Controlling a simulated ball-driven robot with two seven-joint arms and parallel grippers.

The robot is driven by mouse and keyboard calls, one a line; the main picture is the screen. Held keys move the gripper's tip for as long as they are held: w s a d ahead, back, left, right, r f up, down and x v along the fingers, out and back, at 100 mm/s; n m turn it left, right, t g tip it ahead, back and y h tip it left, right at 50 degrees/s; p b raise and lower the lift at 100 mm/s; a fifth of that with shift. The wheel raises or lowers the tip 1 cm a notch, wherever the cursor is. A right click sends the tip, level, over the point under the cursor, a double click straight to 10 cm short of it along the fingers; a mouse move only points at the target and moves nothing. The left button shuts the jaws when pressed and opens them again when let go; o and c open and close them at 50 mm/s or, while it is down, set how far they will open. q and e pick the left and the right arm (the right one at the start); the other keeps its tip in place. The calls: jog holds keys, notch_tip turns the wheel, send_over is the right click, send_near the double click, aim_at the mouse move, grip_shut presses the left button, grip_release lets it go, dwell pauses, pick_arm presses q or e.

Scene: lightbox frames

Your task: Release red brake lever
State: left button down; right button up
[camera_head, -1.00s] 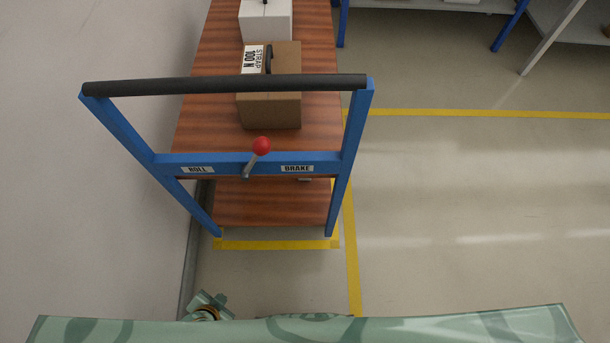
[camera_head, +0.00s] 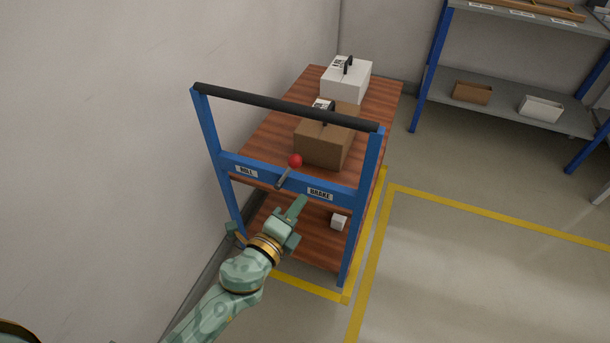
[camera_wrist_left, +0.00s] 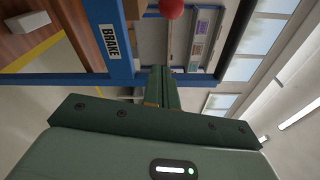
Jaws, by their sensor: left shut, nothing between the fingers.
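The brake lever is a grey stem with a red ball knob (camera_head: 295,160), mounted on the blue crossbar of a cart (camera_head: 235,165). It stands between a ROLL label (camera_head: 246,171) and a BRAKE label (camera_head: 320,194), knob upward and leaning slightly right. The knob also shows at the top edge of the left wrist view (camera_wrist_left: 171,8). My left gripper (camera_head: 300,203) is shut and empty, in front of the crossbar and below the lever, apart from the knob. In the left wrist view its closed fingers (camera_wrist_left: 162,88) point toward the bar. My right gripper is not in view.
The cart has a black handle bar (camera_head: 285,107) above the lever. A brown box (camera_head: 323,145) and a white box (camera_head: 346,82) sit on its top deck, and a small white box (camera_head: 339,222) on the lower one. A wall is at left; a shelf (camera_head: 515,105) stands at back right.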

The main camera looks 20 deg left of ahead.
aim_at(288, 172)
pick_arm(q)
jog(key=w+a, duration=0.2)
jog(key=w, duration=0.7)
jog(key=shift+r, duration=0.3)
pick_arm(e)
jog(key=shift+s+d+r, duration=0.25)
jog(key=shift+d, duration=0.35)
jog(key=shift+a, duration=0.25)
